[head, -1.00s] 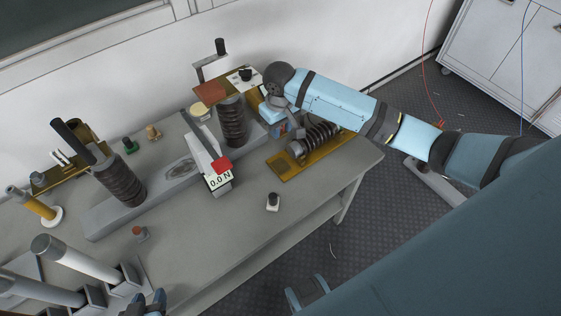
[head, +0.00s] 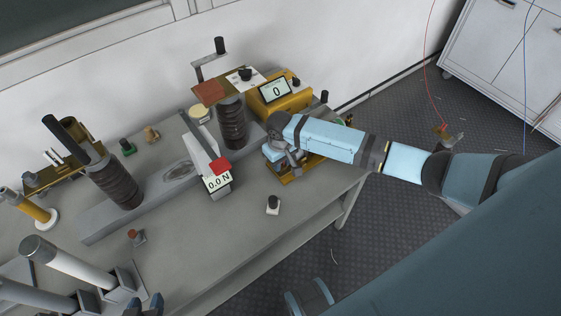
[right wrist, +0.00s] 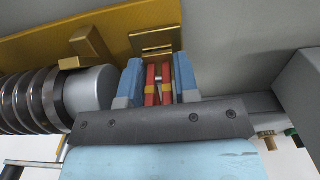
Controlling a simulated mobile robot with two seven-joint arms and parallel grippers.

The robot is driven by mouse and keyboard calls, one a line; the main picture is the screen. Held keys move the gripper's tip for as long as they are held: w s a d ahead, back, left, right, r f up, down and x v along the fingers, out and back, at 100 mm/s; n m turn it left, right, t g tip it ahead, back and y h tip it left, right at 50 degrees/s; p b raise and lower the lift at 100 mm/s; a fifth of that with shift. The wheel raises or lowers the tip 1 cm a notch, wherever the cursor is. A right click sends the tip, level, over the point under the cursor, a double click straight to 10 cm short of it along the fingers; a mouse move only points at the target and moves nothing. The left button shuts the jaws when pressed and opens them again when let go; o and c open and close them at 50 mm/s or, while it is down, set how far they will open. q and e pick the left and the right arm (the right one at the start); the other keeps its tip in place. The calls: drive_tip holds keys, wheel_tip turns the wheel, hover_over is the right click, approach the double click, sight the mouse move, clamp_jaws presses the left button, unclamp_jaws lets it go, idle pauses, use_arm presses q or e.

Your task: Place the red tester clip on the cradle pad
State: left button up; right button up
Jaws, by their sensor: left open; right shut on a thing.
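The red tester clip (right wrist: 151,88) shows in the right wrist view as two red prongs with yellow bands. My right gripper (right wrist: 158,84) is shut on it, with a blue finger on each side. A brass pad (right wrist: 155,40) with a slot, likely the cradle pad, lies just beyond the prongs; I cannot tell whether they touch it. In the head view my right gripper (head: 275,160) is low over the brass base plate (head: 294,179) and hides the clip and most of the plate.
In the wrist view a ribbed coil with a grey end cap (right wrist: 90,92) is close to the left finger. A yellow meter (head: 283,101) reading 0 stands behind my right gripper. A force gauge (head: 216,180) is to its left.

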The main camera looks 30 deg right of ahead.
use_arm(q)
drive_tip(key=shift+d+r, duration=0.1)
drive_tip(key=shift+r, duration=0.2)
drive_tip(key=shift+f, duration=0.1)
use_arm(e)
drive_tip(key=o, duration=0.7)
drive_tip(key=shift+c, duration=0.2)
use_arm(q)
drive_tip(key=shift+f, duration=0.15)
drive_tip(key=shift+d+f, duration=0.1)
